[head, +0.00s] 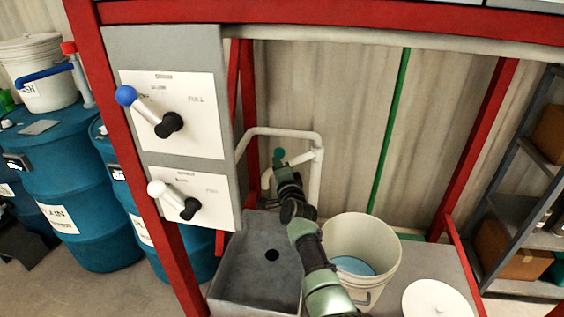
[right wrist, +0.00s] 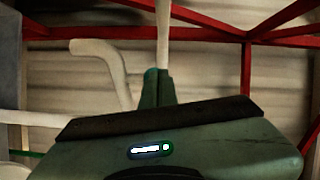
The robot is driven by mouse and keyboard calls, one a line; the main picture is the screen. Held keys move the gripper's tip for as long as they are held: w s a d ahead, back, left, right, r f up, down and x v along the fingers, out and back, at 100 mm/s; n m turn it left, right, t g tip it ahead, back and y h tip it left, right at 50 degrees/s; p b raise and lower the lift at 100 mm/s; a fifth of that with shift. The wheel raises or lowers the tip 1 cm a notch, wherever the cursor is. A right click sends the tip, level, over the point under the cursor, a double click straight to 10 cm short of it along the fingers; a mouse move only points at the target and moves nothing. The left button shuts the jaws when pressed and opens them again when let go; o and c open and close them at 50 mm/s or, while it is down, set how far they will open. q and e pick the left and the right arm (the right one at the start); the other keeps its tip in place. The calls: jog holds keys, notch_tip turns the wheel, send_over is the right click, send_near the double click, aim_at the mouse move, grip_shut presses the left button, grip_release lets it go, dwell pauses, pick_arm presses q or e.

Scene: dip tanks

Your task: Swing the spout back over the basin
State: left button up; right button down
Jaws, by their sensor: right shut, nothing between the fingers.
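The white spout pipe (head: 297,161) runs left from a white upright pipe (head: 315,180) behind the basin. Its bent end hangs near the back of the grey basin (head: 230,270); I cannot tell whether it is over the basin. My right gripper (head: 280,155) is shut and empty, its fingertips close by the spout; contact is unclear. In the right wrist view the shut fingers (right wrist: 157,85) point up at a white pipe (right wrist: 163,40), with a bent white pipe (right wrist: 112,62) to the left. My left gripper is not in view.
A white bucket (head: 385,235) with blue liquid stands right of the basin, close to my right arm. A panel (head: 160,60) with blue and white levers is at left. Red frame posts (head: 478,150) surround the station. Blue drums (head: 60,170) stand at far left.

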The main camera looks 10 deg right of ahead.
pick_arm(q)
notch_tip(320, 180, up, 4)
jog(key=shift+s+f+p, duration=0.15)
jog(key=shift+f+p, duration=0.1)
jog(key=shift+p, duration=0.95)
pick_arm(e)
jog(key=s, duration=0.4)
jog(key=shift+s+a+r, duration=0.1)
